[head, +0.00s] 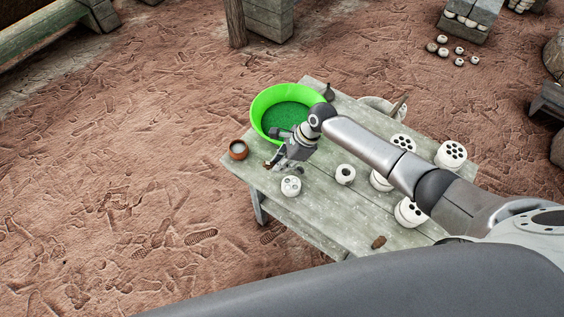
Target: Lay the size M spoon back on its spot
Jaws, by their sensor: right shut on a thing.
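My right gripper (279,164) is low over the far left part of the wooden table (315,218), between the green basin and a small white holed pot. It is shut on a small, partly hidden thing; a brown and dark bit shows at its tips, which I take to be the spoon. Its size mark cannot be read, and I cannot tell whether it touches the table. The spoon's spot cannot be made out. My left gripper is not in view.
A small brown thing (378,242) lies near the front edge. The front left tabletop is clear.

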